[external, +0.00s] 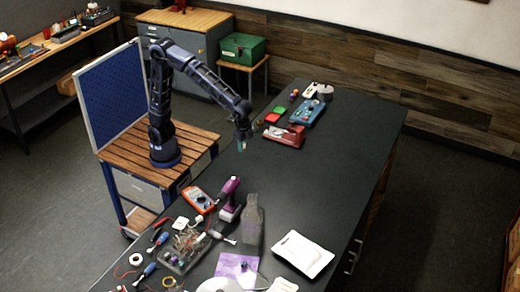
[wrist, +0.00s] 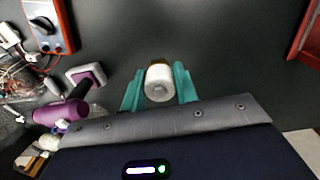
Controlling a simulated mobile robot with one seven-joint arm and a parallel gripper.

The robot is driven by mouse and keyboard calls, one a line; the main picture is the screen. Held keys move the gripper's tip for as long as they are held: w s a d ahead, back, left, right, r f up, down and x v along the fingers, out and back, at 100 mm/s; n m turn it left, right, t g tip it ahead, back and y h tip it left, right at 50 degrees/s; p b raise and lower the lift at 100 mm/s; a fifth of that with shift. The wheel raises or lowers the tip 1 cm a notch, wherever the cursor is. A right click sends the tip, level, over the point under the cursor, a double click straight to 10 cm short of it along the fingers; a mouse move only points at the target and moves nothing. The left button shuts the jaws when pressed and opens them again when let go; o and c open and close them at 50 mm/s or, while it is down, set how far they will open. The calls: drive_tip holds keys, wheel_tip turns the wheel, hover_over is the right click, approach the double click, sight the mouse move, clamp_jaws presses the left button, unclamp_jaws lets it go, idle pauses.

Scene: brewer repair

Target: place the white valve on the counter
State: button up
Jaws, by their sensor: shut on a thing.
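My gripper (external: 241,143) is over the dark counter (external: 330,160), near its left edge in the external view. In the wrist view my gripper (wrist: 159,88) has teal fingers shut on the white valve (wrist: 160,82). The valve is a short white cylinder with a brownish part at its far end. In the external view the valve is too small to make out between the fingers. I cannot tell how high it is above the counter.
A red case (external: 285,136) and a blue device (external: 307,113) lie farther along. The counter's middle is clear.

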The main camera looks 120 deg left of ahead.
sight(242, 180)
drive_tip(key=shift+s+d+f, duration=0.1)
drive_tip(key=shift+s+d, duration=0.15)
drive_tip(key=shift+d, duration=0.1)
drive_tip(key=shift+s+f, duration=0.1)
drive_tip(key=shift+f, duration=0.3)
wheel_tip(242, 180, down, 19)
drive_tip(key=shift+f, duration=0.1)
drive_tip(key=shift+f, duration=0.15)
drive_tip(key=o, duration=1.1)
drive_tip(key=shift+c, duration=0.2)
